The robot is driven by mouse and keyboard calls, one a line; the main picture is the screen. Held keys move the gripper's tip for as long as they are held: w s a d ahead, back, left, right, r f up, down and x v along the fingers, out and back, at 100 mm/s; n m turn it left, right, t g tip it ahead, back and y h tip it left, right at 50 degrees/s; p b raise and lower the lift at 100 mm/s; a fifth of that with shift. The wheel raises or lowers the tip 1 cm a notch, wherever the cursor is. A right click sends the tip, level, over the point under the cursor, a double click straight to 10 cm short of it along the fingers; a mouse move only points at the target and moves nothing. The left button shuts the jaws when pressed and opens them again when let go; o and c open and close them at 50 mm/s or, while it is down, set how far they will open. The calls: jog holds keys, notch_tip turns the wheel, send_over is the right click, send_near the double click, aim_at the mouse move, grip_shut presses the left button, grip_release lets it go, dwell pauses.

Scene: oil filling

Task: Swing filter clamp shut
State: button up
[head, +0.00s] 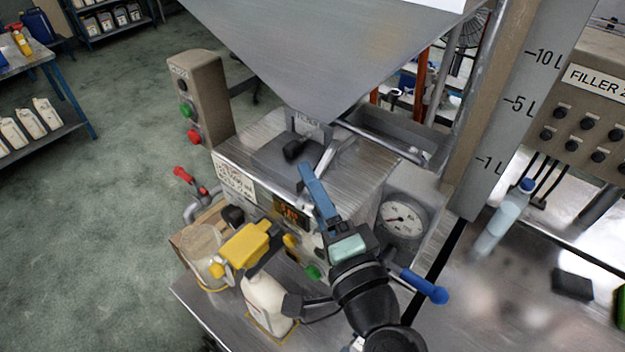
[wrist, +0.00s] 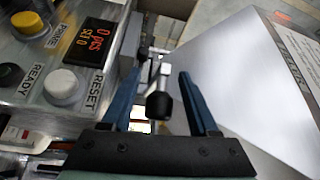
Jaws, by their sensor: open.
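The clamp's lever, a metal rod ending in a black knob (wrist: 159,105), shows in the wrist view between my two blue fingers. In the head view the black knob (head: 294,150) is at the hopper's lower outlet, on top of the steel filling machine. My gripper (head: 304,168) reaches up over the machine's front with its fingertips close to the knob. It is open; in the wrist view its fingers (wrist: 157,77) are on either side of the lever with gaps visible. I cannot tell whether either finger touches it. The clamp's jaw is hidden by the hopper.
The grey hopper (head: 320,50) hangs just above my fingers. The control panel with a red display (wrist: 83,42) and buttons is close at left in the wrist view. A yellow nozzle piece (head: 245,245), a white bottle (head: 268,300) and a pressure gauge (head: 403,220) are around my wrist.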

jog(key=shift+w, duration=0.1)
grip_shut()
dwell(0.3)
dwell(1.1)
